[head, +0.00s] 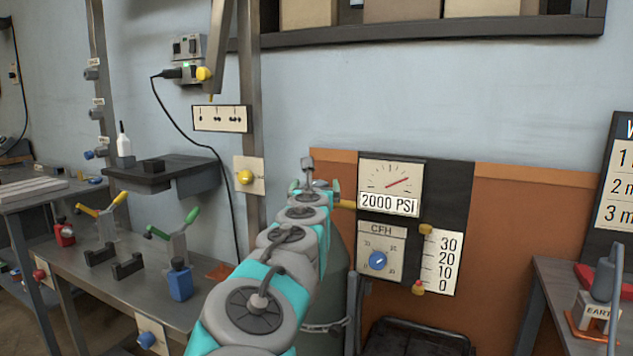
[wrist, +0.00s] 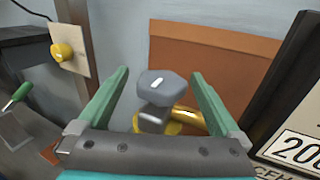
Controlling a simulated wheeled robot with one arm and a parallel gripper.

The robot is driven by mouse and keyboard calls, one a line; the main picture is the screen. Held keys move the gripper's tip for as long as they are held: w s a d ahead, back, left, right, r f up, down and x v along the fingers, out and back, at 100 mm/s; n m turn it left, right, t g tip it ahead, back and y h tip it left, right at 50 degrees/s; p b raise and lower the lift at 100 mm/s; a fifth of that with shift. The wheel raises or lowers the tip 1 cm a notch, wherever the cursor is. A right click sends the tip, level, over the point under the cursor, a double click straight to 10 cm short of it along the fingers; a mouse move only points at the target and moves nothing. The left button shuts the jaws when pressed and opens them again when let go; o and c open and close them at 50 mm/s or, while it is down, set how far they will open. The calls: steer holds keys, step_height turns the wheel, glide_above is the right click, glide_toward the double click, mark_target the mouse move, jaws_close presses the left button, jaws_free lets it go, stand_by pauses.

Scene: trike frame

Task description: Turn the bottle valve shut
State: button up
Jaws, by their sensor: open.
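The bottle valve is a grey faceted knob (wrist: 162,88) with a white mark on top, on a grey stem above a brass fitting (wrist: 182,122). In the wrist view my gripper (wrist: 162,85) is open, with one green finger on each side of the knob and a gap on both sides. In the head view the valve knob (head: 307,163) shows just above the end of my arm, and my gripper (head: 314,186) is at it. The dark green gas bottle (head: 336,285) stands below, partly hidden by my arm. The gauge panel (head: 390,187) beside it reads 2000 PSI.
A metal bench (head: 120,290) with clamps is at left. A yellow knob (head: 245,177) is on the post. An orange-brown board (head: 520,230) is behind.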

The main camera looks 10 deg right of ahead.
mark_target(317, 182)
steer(key=shift+x, duration=1.65)
steer(key=shift+d, duration=0.15)
steer(key=c, duration=1.3)
